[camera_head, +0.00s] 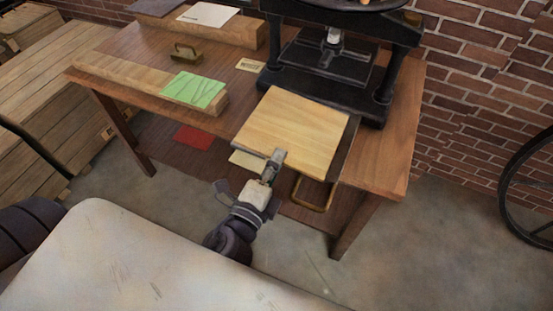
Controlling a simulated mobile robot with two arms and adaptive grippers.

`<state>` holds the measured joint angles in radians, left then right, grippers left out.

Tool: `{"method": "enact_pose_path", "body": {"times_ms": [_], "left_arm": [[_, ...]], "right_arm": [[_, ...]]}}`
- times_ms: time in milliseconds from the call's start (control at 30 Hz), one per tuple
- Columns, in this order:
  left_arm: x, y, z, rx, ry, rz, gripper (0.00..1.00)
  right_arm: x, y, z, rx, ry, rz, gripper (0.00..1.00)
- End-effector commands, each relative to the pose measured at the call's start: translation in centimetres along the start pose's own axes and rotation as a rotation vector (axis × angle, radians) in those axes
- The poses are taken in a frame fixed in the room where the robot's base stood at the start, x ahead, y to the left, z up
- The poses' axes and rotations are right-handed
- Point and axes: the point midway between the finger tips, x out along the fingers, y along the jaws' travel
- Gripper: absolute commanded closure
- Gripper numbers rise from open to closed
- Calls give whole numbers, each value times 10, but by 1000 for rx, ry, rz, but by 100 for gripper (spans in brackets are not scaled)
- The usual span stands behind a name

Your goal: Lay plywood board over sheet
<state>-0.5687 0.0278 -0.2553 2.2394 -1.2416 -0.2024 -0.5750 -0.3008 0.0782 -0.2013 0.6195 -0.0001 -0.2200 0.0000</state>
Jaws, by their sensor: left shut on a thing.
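The plywood board (295,125) is a pale, square panel at the front of the wooden table, before the black hand press (335,60). My left gripper (273,162) is shut on its near edge. The board looks roughly level; whether it rests on anything or hangs just above is hard to tell. A dark plate edge (346,150) shows along its right side. Any sheet beneath the board is hidden. A green sheet (194,90) lies on a wooden block at the left, and a white sheet (207,15) lies on a block at the back. My right gripper is not in view.
The wooden table (385,150) has bare room at right. A brass-coloured handled tool (186,53) and small card (250,66) lie behind the left block. Red (194,138) and cream (248,160) pieces lie on the lower shelf. A brick wall stands behind.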

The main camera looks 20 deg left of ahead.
Motion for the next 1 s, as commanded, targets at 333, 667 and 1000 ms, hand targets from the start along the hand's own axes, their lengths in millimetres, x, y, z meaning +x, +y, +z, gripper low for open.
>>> {"method": "enact_pose_path", "body": {"times_ms": [333, 667, 1000], "left_arm": [[0, 0, 0, 0, 0, -1, 100], [0, 1, 0, 0, 0, -1, 100], [0, 1, 0, 1, 0, 0, 72]], "right_arm": [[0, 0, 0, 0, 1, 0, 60], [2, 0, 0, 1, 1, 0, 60], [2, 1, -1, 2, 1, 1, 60]]}}
